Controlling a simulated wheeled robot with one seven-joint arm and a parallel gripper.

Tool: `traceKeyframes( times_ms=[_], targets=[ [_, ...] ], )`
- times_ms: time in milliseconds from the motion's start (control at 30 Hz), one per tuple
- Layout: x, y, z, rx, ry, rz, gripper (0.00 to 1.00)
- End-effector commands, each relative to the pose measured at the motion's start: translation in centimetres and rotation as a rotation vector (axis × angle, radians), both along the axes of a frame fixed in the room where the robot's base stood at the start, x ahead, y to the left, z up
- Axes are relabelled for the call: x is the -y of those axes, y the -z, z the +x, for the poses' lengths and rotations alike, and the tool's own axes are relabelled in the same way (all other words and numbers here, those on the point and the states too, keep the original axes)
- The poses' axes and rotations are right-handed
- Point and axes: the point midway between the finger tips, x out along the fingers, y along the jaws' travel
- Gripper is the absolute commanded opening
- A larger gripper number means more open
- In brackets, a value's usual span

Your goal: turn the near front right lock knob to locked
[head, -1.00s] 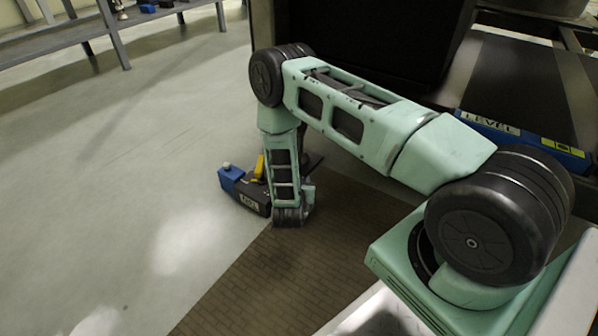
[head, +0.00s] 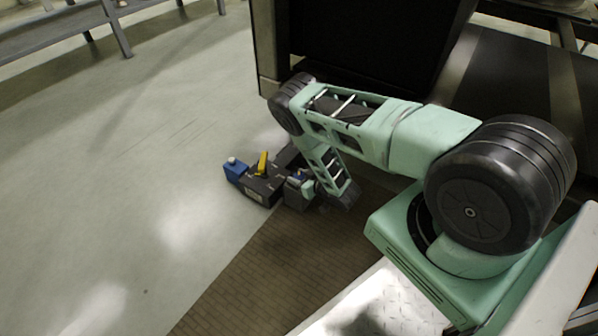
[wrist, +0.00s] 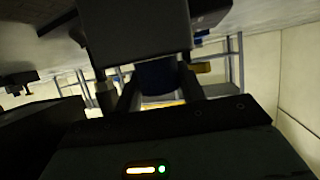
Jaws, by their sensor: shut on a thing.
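My gripper (wrist: 160,82) is shut on a dark blue rounded part (wrist: 157,76), which sits between its two dark fingers in the wrist view. A large dark block (wrist: 135,28) is just beyond it and hides much of what lies behind. In the head view, the end of my arm is low, beside a dark unit (head: 262,189) with a blue end block (head: 235,170) and an upright yellow lever (head: 262,163). The fingers are hidden there. I cannot tell which part is the near front right lock knob, or its setting.
A tall dark cabinet (head: 350,45) stands behind my arm. A grey bench (head: 75,42) is at the upper left. A brown brick-patterned mat (head: 265,265) lies below my arm, and the pale floor (head: 120,190) at left is open.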

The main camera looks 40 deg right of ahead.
Motion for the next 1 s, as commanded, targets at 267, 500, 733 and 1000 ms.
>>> traceKeyframes(
  times_ms=[267,500,733,1000],
  targets=[
    [0.02,0.01,-0.16,-0.004,-0.151,0.0,0.16],
    [-0.06,0.09,-0.11,-0.003,-0.209,0.002,0.16],
    [-0.09,0.12,-0.06,-0.002,-0.22,0.001,0.16],
    [-0.09,0.12,-0.04,-0.002,-0.219,0.001,0.48]
  ],
)
